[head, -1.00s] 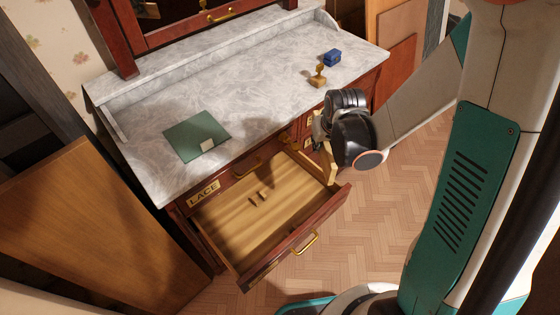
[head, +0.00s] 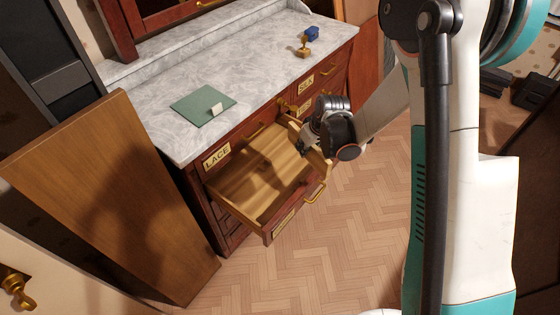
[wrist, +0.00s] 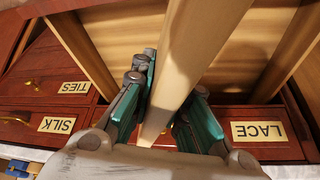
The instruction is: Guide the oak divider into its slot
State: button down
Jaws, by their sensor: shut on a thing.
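The oak divider (wrist: 195,50) is a long pale wooden board. In the wrist view my gripper (wrist: 178,98) is shut on it, with teal pads on both sides. In the head view my gripper (head: 312,140) holds the divider (head: 317,159) at the right side of the open drawer (head: 236,212). Whether the divider touches the drawer I cannot tell. The drawer's wooden floor shows, partly in shadow; the slot is not clear in either view.
A large wooden panel (head: 90,190) leans at the left. Herringbone floor (head: 345,230) is clear in front.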

jog(key=w+a+f+n+y+b, duration=0.1)
jog(key=w+a+f+n, duration=0.3)
jog(key=a+f, duration=0.4)
jog(key=shift+a+g+b, duration=0.4)
jog(key=shift+b, duration=0.2)
jog(key=shift+f, duration=0.1)
jog(key=shift+w+f, duration=0.1)
jog(key=shift+f, duration=0.25)
jog(key=shift+f, duration=0.55)
jog(key=shift+f, duration=0.35)
jog(key=shift+f, duration=1.05)
jog(key=shift+f, duration=0.35)
jog(key=shift+f, duration=0.5)
jog(key=shift+f, duration=0.35)
